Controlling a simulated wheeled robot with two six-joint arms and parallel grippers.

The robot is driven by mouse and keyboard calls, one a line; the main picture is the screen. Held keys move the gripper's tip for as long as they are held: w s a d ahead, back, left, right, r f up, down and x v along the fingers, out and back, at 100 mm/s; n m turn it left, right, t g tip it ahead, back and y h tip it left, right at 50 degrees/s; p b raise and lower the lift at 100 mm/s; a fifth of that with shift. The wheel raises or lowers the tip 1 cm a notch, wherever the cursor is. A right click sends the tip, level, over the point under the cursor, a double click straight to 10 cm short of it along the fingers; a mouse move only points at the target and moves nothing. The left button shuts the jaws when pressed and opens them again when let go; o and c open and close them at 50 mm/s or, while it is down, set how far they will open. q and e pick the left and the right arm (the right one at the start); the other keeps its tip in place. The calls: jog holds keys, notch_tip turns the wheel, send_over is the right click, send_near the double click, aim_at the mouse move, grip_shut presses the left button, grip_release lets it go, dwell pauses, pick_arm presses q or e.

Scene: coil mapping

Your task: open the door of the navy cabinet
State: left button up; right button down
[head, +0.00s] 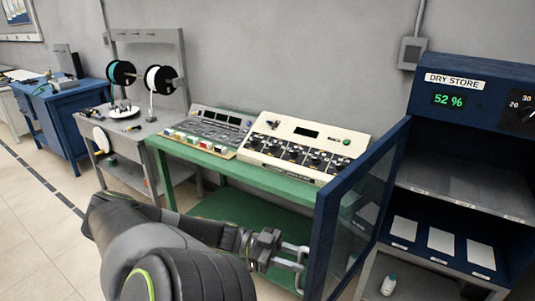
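The navy cabinet (470,80) stands at the right with a "DRY STORE" label and a display reading 52 %. Its navy-framed glass door (322,240) is swung open to the left, so the shelves inside show. A pale handle (301,262) is on the door's outer side, low and towards its free edge. My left gripper (283,254) is right at this handle. Its fingers and the handle overlap in the view, so I cannot tell whether it grips. My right gripper is not in view.
A green bench (240,178) with two control panels stands behind the door, close to it. A small white bottle (388,285) is below the cabinet shelves. A grey spool bench (135,130) and a blue bench (75,125) are further left. Floor at lower left is clear.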

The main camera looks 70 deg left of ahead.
pick_arm(q)
jog(key=b+v, duration=0.2)
jog(key=v, duration=1.4)
jog(key=shift+a, duration=0.15)
